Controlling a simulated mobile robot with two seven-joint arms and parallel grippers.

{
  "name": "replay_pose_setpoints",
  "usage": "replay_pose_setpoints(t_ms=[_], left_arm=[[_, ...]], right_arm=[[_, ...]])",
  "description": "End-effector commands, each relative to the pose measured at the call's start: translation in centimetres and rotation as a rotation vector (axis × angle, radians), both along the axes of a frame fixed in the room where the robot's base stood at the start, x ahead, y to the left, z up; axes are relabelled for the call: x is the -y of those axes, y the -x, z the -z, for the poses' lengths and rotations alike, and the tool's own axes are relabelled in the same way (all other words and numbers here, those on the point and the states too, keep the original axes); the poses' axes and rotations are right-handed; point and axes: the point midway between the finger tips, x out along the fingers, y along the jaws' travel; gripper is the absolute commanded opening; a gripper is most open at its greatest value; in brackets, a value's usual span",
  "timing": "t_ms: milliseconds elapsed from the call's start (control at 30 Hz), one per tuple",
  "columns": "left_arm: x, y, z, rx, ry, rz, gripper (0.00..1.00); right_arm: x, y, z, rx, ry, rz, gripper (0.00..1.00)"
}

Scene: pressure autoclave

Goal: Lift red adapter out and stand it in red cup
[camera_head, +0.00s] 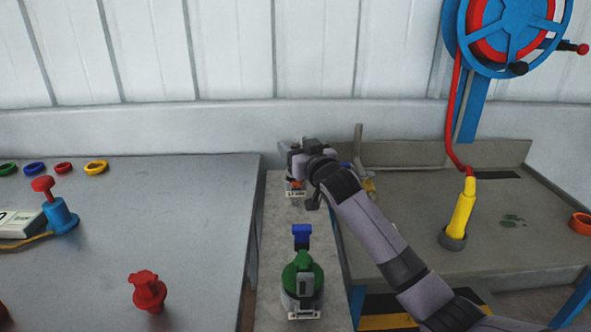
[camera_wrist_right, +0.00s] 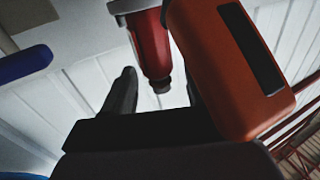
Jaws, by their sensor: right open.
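My right gripper (camera_head: 301,172) is at the far end of the narrow grey bench, over a fixture there. In the right wrist view, a red cylindrical piece with a dark tip (camera_wrist_right: 152,48), which looks like the red adapter, shows between the open fingers (camera_wrist_right: 158,88). I cannot tell if they touch it. A large orange body (camera_wrist_right: 232,65) covers part of the right finger. In the head view the gripper hides most of the fixture. A small red ring-like cup (camera_head: 63,167) sits at the back of the left table. My left gripper is not in view.
Green, blue and yellow rings flank the red cup. A green fixture (camera_head: 302,278) stands at the near bench. A yellow post (camera_head: 462,212) stands at right.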

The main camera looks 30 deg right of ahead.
Motion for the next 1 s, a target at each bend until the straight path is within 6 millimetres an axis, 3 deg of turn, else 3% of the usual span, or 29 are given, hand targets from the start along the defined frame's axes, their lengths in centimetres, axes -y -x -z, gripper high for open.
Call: replay_pose_setpoints(t_ms=[367,400,567,1000], left_arm=[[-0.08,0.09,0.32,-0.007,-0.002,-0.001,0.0],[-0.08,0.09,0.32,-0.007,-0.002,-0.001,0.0],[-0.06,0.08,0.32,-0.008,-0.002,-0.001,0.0],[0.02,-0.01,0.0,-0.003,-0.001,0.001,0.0]], right_arm=[[0.01,-0.75,0.0,0.001,0.0,0.0,0.58],[0.01,-0.74,0.0,0.0,0.001,0.0,0.52],[0.02,-0.73,0.01,0.0,0.001,0.0,0.0],[0.04,-0.74,-0.69,0.003,0.001,0.0,0.0]])
